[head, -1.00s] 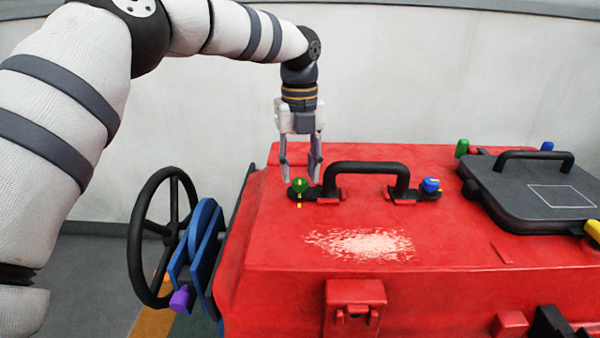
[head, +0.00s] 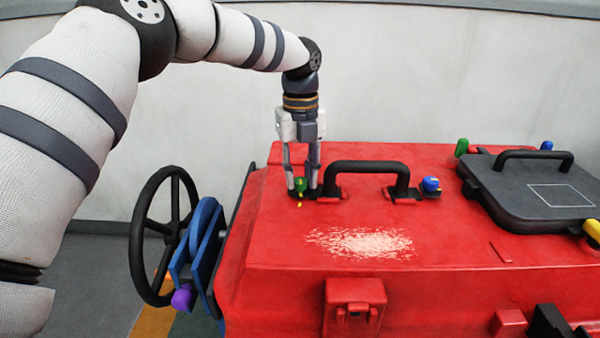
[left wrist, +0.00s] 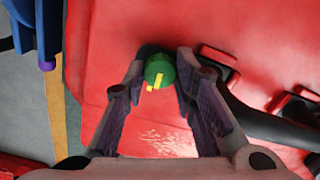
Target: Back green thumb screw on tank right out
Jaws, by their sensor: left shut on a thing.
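The green thumb screw (head: 300,185) with a yellow mark sits on a black mount at the left end of the black handle on the red tank (head: 270,235). My left gripper (head: 302,190) points down over it, with a finger on either side, shut on the screw. In the left wrist view, the green screw head (left wrist: 159,69) shows between the two fingertips, its yellow stripe slanted. The lower part of the screw is hidden by the fingers in the head view. My right gripper is not in view.
The black handle (head: 367,167) rises just right of the gripper, with a blue knob (head: 430,184) at its far end. A dark lid (head: 530,190) lies further right. A black handwheel (head: 140,240) and purple knob (head: 182,298) are at the left. A white wall stands behind.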

